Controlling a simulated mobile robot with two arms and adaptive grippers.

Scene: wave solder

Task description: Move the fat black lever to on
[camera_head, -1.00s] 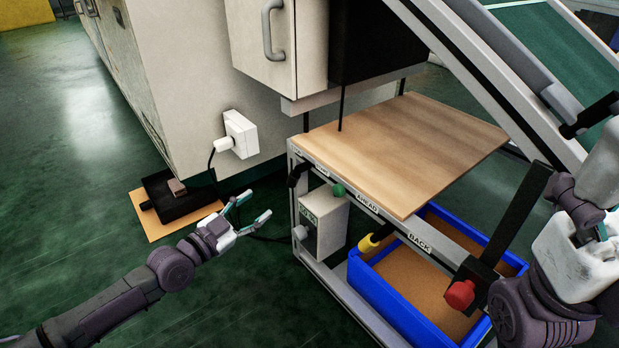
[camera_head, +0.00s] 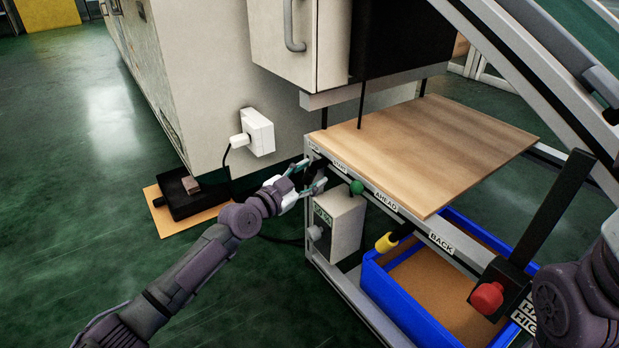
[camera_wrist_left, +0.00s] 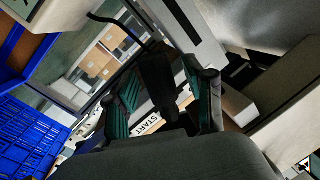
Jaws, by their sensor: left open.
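The fat black lever (camera_wrist_left: 158,75) shows in the left wrist view as a thick dark handle between my left gripper's two fingers. In the head view it is mostly hidden behind my left gripper (camera_head: 313,176), at the left end of the frame's front rail (camera_head: 400,212). My left gripper is open, with one finger on each side of the lever. I cannot tell whether the fingers touch it. A START label (camera_wrist_left: 150,124) shows below the lever in the wrist view. My right gripper is out of view; only part of my right arm shows at the right edge.
A green knob (camera_head: 356,187) sits just right of my left gripper, above a grey control box (camera_head: 346,224). A yellow-ended handle (camera_head: 388,242) and a red knob (camera_head: 487,297) lie further right. A wooden board (camera_head: 440,150) is above the rail. A blue crate (camera_head: 392,303) stands below.

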